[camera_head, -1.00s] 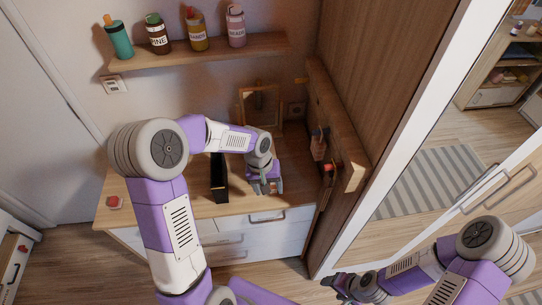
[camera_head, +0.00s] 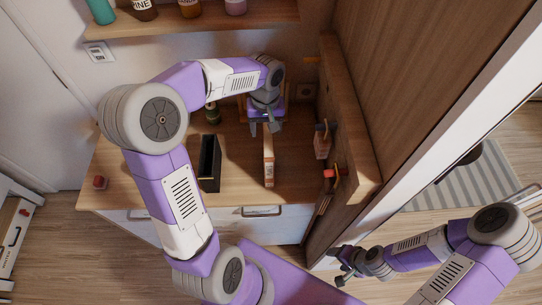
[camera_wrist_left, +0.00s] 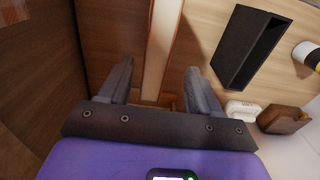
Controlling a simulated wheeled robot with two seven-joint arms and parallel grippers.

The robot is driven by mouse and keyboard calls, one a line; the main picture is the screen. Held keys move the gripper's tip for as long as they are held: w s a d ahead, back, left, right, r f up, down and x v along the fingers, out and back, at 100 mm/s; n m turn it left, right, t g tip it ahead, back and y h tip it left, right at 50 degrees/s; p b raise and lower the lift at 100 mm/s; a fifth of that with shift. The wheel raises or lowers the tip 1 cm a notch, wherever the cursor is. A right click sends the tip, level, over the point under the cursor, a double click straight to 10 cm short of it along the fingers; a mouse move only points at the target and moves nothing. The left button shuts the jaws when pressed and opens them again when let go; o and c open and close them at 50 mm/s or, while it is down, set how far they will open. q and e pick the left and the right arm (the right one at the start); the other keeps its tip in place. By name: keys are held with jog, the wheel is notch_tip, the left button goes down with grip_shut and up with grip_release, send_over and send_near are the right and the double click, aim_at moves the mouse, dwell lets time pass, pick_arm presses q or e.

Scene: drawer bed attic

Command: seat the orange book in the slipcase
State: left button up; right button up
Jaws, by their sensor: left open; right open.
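The orange book (camera_head: 268,162) stands upright on the wooden top, showing a narrow pale edge with orange-brown along it. The black slipcase (camera_head: 209,163) stands to its left, its opening facing up, apart from the book. My left gripper (camera_head: 264,128) is open at the book's far end. In the left wrist view, the book (camera_wrist_left: 161,45) shows between the spread fingers, with a gap on each side, and the slipcase (camera_wrist_left: 250,45) lies to the right. Whether the fingers reach down beside the book is unclear. My right gripper (camera_head: 342,270) is open and empty at the lower right, away from both.
A wooden side panel (camera_head: 347,130) with hanging tools closes off the right. A bottle shelf (camera_head: 200,20) is above; the front left of the top is clear.

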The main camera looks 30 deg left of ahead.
aim_at(268, 144)
pick_arm(q)
jog(key=shift+w+f, duration=0.15)
jog(key=shift+f, duration=0.45)
jog(key=shift+s+f+b, duration=0.2)
jog(key=shift+f+b, duration=0.1)
jog(key=shift+f, duration=0.3)
jog(key=f, duration=0.6)
jog(key=shift+w+d+f, duration=0.1)
jog(key=shift+d, duration=0.15)
grip_shut()
